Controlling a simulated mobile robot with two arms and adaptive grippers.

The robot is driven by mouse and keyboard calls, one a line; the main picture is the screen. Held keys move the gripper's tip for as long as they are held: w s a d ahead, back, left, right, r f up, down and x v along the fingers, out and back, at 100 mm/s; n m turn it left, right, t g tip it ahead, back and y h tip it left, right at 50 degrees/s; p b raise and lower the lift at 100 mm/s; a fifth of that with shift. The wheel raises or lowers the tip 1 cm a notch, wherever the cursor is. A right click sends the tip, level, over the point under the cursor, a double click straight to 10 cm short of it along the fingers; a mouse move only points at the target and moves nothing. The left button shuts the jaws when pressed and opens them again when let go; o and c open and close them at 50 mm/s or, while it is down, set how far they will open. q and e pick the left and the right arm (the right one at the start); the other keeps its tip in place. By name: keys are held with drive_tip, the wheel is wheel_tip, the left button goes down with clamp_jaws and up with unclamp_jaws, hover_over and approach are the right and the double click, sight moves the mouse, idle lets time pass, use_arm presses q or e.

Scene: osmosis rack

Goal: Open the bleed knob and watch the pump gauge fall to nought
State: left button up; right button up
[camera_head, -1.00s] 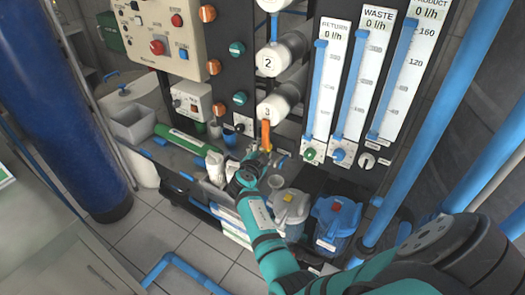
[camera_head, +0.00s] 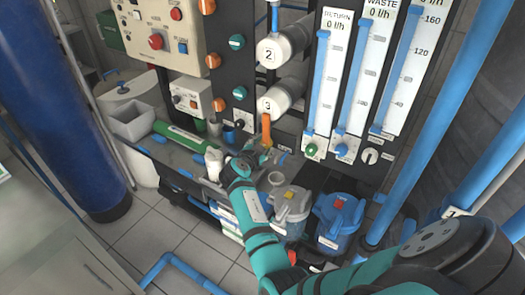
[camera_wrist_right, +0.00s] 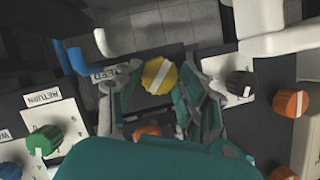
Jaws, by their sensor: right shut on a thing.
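The bleed knob (camera_wrist_right: 158,76) is yellow with a white stripe, which lies slanted in the right wrist view. A label reading BLEED (camera_wrist_right: 113,73), partly covered, is to its left. My right gripper (camera_wrist_right: 160,88) has a finger on each side of the knob and is shut on it. In the head view my right gripper (camera_head: 257,156) is at the lower panel, below the orange handle (camera_head: 266,129), and mostly hides the knob. I cannot make out the pump gauge in either view. My left gripper is not in view.
A black knob (camera_wrist_right: 240,84) and orange knobs (camera_wrist_right: 291,103) are right of the gripper in the wrist view; a green RETURN knob (camera_wrist_right: 45,140) is left. A white bottle (camera_head: 214,164) is close left of my wrist.

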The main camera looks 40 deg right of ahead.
drive_tip(key=n+g+b, duration=0.1)
drive_tip(key=n+g+h+b, duration=0.1)
drive_tip(key=n+b, duration=0.1)
drive_tip(key=n+g+b, duration=0.1)
drive_tip(key=n+b, duration=0.1)
drive_tip(key=shift+w+r+g, duration=0.15)
drive_tip(key=shift+w+g, duration=0.1)
drive_tip(key=shift+g, duration=0.05)
drive_tip(key=shift+r+n+h, duration=0.1)
drive_tip(key=shift+n+h, duration=0.2)
idle(0.4)
drive_tip(key=o, duration=1.2)
